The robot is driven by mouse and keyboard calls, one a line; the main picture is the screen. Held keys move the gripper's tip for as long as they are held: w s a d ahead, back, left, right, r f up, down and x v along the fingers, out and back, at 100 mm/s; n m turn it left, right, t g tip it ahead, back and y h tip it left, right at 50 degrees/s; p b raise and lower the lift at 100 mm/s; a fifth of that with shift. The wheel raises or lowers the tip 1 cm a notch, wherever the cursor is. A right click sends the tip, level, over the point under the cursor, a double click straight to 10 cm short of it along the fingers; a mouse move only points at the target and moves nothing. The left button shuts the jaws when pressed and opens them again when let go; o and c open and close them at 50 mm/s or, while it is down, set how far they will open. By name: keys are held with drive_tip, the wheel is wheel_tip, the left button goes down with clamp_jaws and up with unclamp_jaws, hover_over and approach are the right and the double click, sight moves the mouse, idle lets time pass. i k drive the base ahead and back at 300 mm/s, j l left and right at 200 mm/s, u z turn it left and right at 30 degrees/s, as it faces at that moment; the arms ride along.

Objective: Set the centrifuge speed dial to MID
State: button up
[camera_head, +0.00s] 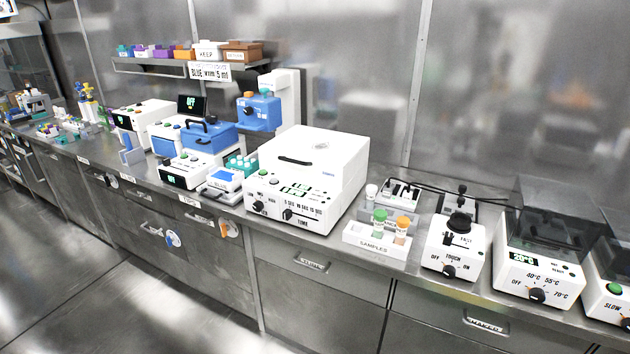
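The centrifuge appears to be the large white box (318,178) in the middle of the bench, with a dark handle on its closed lid. Its front panel has a green button, small green displays and two black dials. The left dial (259,206) is likely the speed dial; its labels and pointer setting are too small to read. The right dial (288,214) sits by a TIME label and second markings. My gripper is not in view.
Right of the centrifuge stand a white SAMPLES rack (373,240) with capped tubes, a white TOUCH/ON mixer (455,245) and a heater block (540,260) with a dark cover. Blue and white devices (208,138) crowd the left. The floor in front is clear.

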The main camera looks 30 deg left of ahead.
sight(258, 206)
drive_tip(key=u, duration=1.6)
